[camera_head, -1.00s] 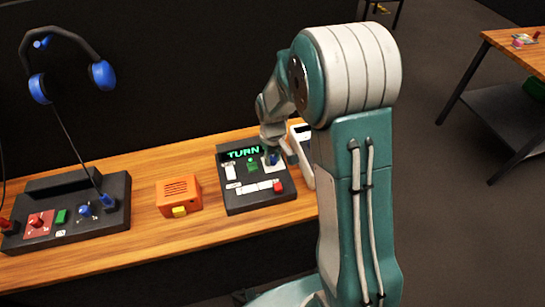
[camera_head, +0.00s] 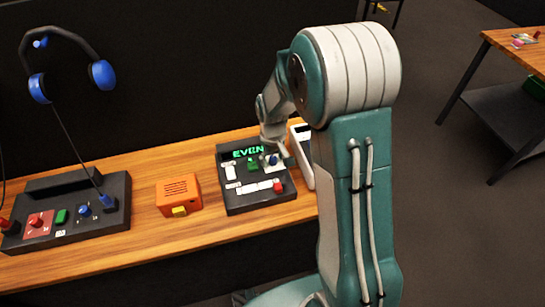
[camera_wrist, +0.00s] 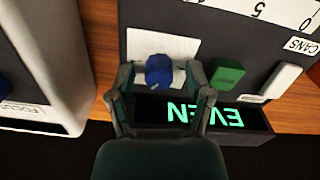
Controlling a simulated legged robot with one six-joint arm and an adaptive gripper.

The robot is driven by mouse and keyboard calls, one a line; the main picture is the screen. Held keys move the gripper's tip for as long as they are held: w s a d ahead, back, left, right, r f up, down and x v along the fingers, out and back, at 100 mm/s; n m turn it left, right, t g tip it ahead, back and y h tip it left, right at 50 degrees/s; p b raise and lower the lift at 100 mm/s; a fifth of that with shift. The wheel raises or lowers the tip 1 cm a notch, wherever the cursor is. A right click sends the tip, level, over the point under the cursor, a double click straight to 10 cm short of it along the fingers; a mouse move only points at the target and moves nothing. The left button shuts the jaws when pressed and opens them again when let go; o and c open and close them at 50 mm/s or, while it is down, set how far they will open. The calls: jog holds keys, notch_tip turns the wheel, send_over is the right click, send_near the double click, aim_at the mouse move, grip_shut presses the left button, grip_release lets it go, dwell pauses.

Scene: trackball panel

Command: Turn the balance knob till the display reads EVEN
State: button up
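The black panel (camera_head: 230,200) stands on the wooden bench, and its green display (camera_head: 247,152) reads EVEN. The same display (camera_wrist: 203,115) shows upside down in the wrist view. The blue balance knob (camera_head: 272,160) is at the panel's upper right on a white label. In the wrist view the knob (camera_wrist: 159,71) sits between the fingertips of my gripper (camera_wrist: 159,82). The fingers are open, with a visible gap on each side of the knob. In the head view my gripper (camera_head: 276,150) is just over the knob.
Also on the panel are a green block-shaped control (camera_wrist: 227,76), a white one (camera_wrist: 281,79) and a red one (camera_head: 279,188). A pale device (camera_head: 302,150) stands close on the right. An orange box (camera_head: 178,193) and a headphone stand (camera_head: 70,215) are on the left.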

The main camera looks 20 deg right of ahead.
aim_at(272, 157)
jog(key=shift+r, duration=0.15)
notch_tip(272, 157, up, 12)
dwell(0.5)
jog(key=shift+w, duration=0.1)
jog(key=s+r+m+t, duration=0.1)
jog(key=s+r+t, duration=0.1)
jog(key=s+r, duration=0.2)
jog(key=s+r+t, duration=0.1)
jog(key=s+r, duration=0.3)
jog(key=s, duration=0.7)
jog(key=s+r+m+t, duration=0.1)
jog(key=s+r+t, duration=0.1)
jog(key=s, duration=0.5)
jog(key=shift+s+r+m+t, duration=0.15)
jog(key=shift+r+m+t, duration=0.15)
jog(key=shift+r, duration=0.6)
dwell(1.3)
